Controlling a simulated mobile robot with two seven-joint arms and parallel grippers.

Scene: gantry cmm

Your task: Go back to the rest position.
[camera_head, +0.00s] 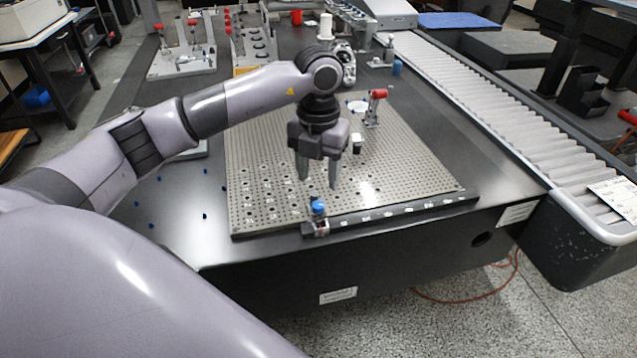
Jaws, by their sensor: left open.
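My left gripper (318,178) hangs over the perforated fixture plate (415,172) with its fingers pointing down. Its two fingers are apart and nothing shows between them. My left arm reaches in from the left across the dark table. A small blue-topped part (318,208) sits at the plate's front edge, just below the gripper in the picture. A red-handled clamp (376,105) stands on the plate behind and to the right of the gripper. My right gripper does not show.
A ribbed grey cover (500,105) runs along the table's right side. Fixtures with red knobs stand at the back left (183,58) and back middle (252,42). Small blue plugs dot the bare dark tabletop (185,225) at left. An orange cable (480,293) lies on the floor.

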